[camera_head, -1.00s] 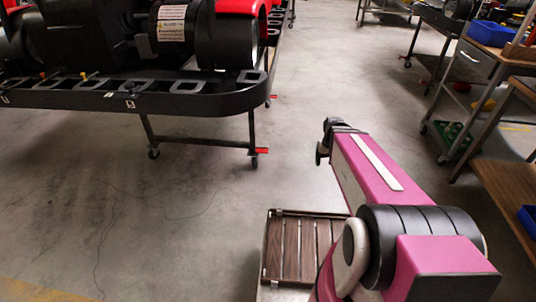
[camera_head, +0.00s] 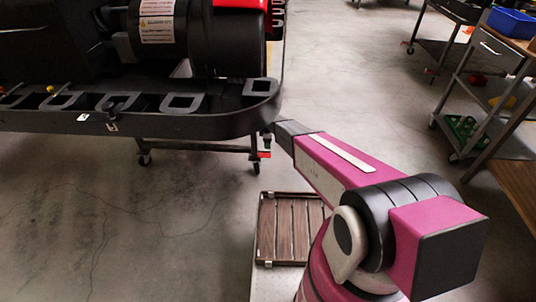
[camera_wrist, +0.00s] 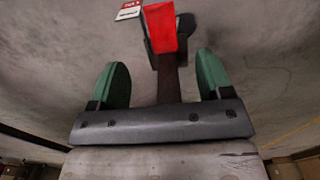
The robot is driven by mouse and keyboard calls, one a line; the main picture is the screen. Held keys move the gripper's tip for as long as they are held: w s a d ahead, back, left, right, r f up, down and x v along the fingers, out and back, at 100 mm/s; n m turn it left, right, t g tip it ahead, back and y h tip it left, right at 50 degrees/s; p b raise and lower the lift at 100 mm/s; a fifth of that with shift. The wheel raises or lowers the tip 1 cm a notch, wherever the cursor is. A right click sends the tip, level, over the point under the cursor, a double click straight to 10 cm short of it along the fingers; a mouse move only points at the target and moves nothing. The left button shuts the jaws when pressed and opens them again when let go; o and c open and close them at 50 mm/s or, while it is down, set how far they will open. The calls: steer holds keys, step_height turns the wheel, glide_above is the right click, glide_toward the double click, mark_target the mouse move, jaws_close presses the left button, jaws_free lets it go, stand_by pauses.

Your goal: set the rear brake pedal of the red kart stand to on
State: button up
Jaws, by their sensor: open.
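The black kart bumper and red bodywork (camera_head: 240,3) sit on a dark stand with thin legs (camera_head: 253,136) at the left of the head view. A small red pedal (camera_head: 264,155) shows at the caster of its right leg. In the wrist view a red pedal (camera_wrist: 160,27) on a dark bracket is just beyond the fingertips, roughly centred between them. My gripper (camera_wrist: 162,64) has two green fingers spread apart with nothing held between them. In the head view the end of my arm is close to that leg, and the fingers are hidden there.
The bumper (camera_head: 190,124) overhangs the stand's legs, near the end of my arm. Another caster (camera_head: 145,158) stands further left. Metal carts, one with a blue bin (camera_head: 512,22), stand at the right.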

mark_target(269, 155)
step_height(269, 155, down, 10)
steer(key=shift+f, duration=0.1)
stand_by(0.4)
steer(key=shift+c, duration=0.3)
steer(key=c, duration=1.2)
steer(key=shift+d+f+y, duration=0.15)
steer(key=shift+f+y, duration=0.25)
steer(key=shift+y, duration=0.3)
steer(key=shift+d+f+y, duration=0.15)
steer(key=shift+f+y, duration=0.25)
steer(key=shift+y, duration=0.3)
steer(key=shift+a+f+y, duration=0.1)
steer(key=shift+f+y, duration=0.75)
steer(key=shift+y, duration=0.55)
steer(key=o, duration=1.3)
steer(key=shift+c, duration=0.2)
